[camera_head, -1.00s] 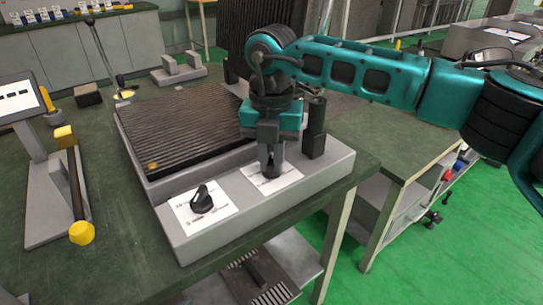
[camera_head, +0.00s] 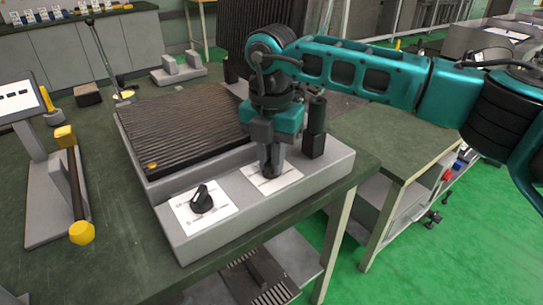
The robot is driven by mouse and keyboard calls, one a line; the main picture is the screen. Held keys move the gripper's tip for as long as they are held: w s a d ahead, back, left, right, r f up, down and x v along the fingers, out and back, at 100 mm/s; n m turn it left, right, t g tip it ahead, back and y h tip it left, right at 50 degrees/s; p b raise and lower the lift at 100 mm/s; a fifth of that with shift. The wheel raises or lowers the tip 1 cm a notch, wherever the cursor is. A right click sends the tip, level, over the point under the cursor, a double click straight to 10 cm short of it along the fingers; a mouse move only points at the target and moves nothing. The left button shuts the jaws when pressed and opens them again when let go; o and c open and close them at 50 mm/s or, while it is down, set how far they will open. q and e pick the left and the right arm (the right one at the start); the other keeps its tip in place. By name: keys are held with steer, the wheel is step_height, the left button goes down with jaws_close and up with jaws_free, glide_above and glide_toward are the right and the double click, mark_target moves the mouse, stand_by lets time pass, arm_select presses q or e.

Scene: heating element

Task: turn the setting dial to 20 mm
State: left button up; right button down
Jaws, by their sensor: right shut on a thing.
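Two white dial plates lie on the sloped front of a grey machine (camera_head: 225,221). The left plate bears a black knob (camera_head: 202,199) in plain view. My right gripper (camera_head: 270,170) points down over the right plate (camera_head: 262,185), shut on the dial there. That dial is almost fully hidden by the fingers, and its pointer and the scale marks cannot be read. My left gripper is not in view.
A black ribbed plate (camera_head: 185,125) lies behind the dials. A dark post (camera_head: 315,130) stands just right of my right gripper. A grey stand with a yellow-ended bar (camera_head: 78,195) is at the left. The bench has free room at the front left.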

steer(key=c, duration=1.1)
jaws_free()
step_height(320, 180, up, 13)
steer(key=shift+f+p, duration=0.1)
steer(key=shift+p, duration=0.85)
